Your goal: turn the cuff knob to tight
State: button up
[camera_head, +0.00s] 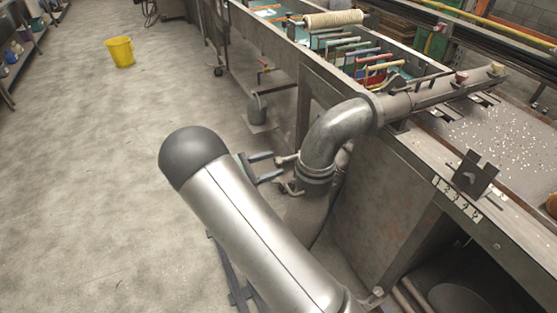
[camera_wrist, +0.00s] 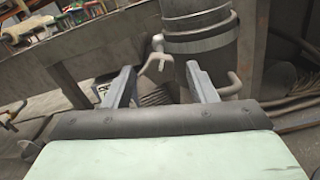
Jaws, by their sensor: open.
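The cuff (camera_head: 316,171) is a metal band around the lower end of the grey elbow pipe (camera_head: 335,130). Its small knob (camera_head: 288,160) sticks out on the left side of the cuff. In the wrist view the cuff (camera_wrist: 198,43) is at the top, and the forked knob (camera_wrist: 157,60) hangs left of it. My gripper (camera_head: 277,164) is open beside the cuff, with its fingers pointing at it. In the wrist view the knob lies in the gap between the fingertips (camera_wrist: 160,70). I cannot tell whether either finger touches it.
A bent metal hook (camera_head: 292,188) sits below the knob, near the lower finger. The metal trough (camera_head: 400,150) stands right of the pipe. A numbered scale plate (camera_head: 457,198) is on its edge. A yellow bucket (camera_head: 120,51) stands on the open floor at left.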

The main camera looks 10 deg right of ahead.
aim_at(275, 163)
jog(key=shift+x, duration=1.6)
jog(key=shift+c, duration=0.3)
jog(key=c, duration=0.9)
